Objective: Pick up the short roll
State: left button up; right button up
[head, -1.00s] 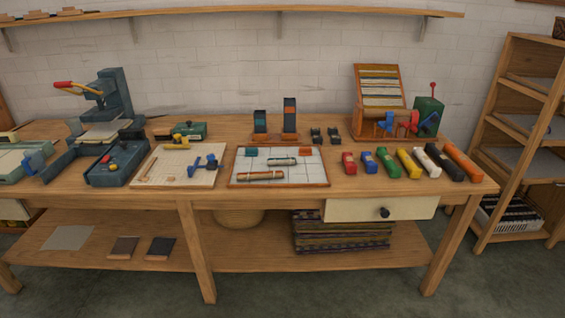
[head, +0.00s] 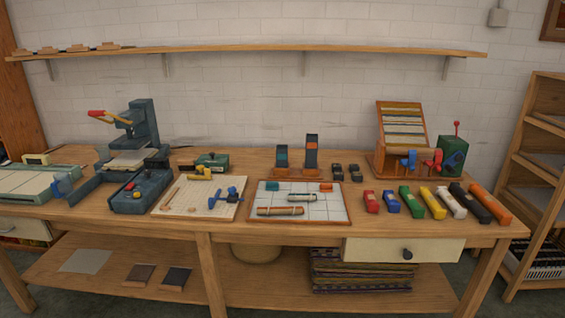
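Two rolls lie on a white gridded board (head: 334,211) with a wooden rim, on the workbench. The shorter roll (head: 303,197) is pale with dark green ends and lies toward the back. The longer roll (head: 280,211) is pale with orange-brown ends and lies in front of it, apart from it. A teal block (head: 272,186) and an orange block (head: 326,187) are also on the board. Neither of my grippers shows in the head view.
The wooden workbench (head: 375,231) also holds a row of several coloured bars, including a red one (head: 371,201), right of the board. A cream board (head: 215,211) with tools is to its left. Two upright dark holders (head: 311,152) stand behind it. A wooden shelf rack (head: 545,140) stands at right.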

aim_at(294, 197)
jog(key=i+j, duration=0.2)
jog(key=i, duration=0.2)
jog(key=i+j, duration=0.15)
jog(key=i, duration=0.25)
jog(key=i+j, duration=0.2)
jog(key=i, duration=0.15)
